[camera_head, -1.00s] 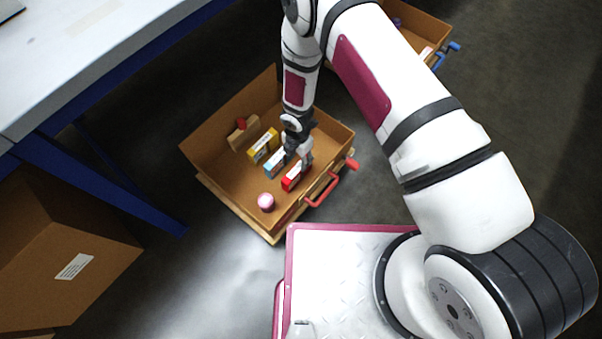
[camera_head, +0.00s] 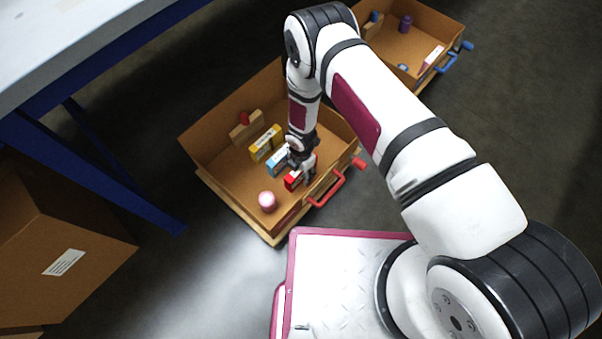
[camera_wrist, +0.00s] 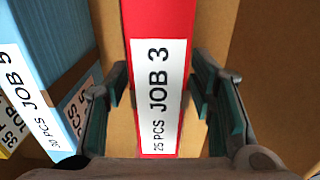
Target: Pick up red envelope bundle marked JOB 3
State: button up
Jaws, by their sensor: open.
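The red envelope bundle (camera_head: 292,181) stands in the cardboard drawer box near its front right wall. In the wrist view the red bundle (camera_wrist: 126,20) carries a white label reading "JOB 3" and "25 PCS". My gripper (camera_wrist: 160,105) is open, with one finger on either side of the red bundle and a gap visible on each side. In the head view my gripper (camera_head: 303,168) points down over the bundle and hides part of it. No grip on the bundle shows.
The blue JOB 5 bundle (camera_wrist: 55,50) stands close to the left finger. A red handle (camera_head: 328,191) is at the front.

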grip_shut()
jog(key=shift+r, duration=0.1)
